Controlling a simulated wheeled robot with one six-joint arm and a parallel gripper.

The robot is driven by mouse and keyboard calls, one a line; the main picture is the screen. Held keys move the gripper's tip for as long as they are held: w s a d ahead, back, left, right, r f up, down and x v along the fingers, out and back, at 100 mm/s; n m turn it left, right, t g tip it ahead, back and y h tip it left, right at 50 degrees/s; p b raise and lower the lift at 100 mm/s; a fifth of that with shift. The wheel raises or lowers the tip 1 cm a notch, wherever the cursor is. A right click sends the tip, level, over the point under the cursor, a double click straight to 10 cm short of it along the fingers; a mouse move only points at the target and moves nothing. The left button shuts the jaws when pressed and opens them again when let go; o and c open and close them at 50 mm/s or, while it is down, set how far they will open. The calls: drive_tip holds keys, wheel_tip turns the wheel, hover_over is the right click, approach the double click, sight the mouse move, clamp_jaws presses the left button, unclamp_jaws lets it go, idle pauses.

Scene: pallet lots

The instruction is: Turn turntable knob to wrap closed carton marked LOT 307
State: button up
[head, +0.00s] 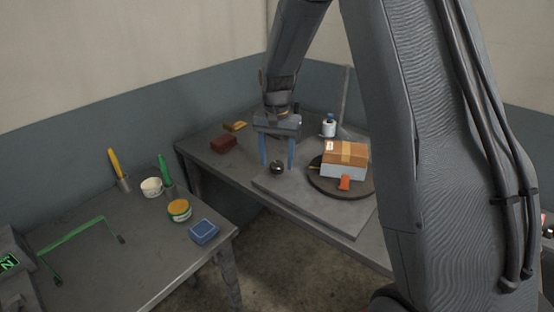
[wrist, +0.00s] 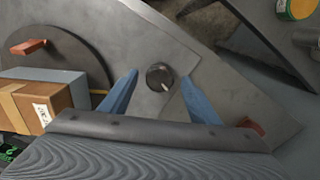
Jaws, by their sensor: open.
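A round dark knob (head: 277,168) sits on the grey base plate. In the wrist view the knob (wrist: 158,75) shows a pale pointer mark toward its lower right. My gripper (head: 277,163) is open above it, with its blue fingers on either side of the knob and a gap to each. The same fingers show in the wrist view (wrist: 161,78). The closed carton (head: 346,153), brown above and pale below, with tape on top, stands on the round dark turntable (head: 316,184). Its label in the wrist view appears to read 307. The carton's far sides are hidden.
A red-orange piece (head: 345,183) is on the turntable by the carton. A white roll (head: 328,127) stands behind it near a post. A dark red block (head: 223,143) and a yellow item (head: 235,126) lie left. A second table (head: 120,255) holds tubs, a blue box and tools.

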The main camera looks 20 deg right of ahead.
drive_tip(key=shift+f, duration=0.55)
drive_tip(key=shift+c, duration=0.3)
drive_tip(key=c, duration=1)
drive_tip(key=shift+n, duration=0.3)
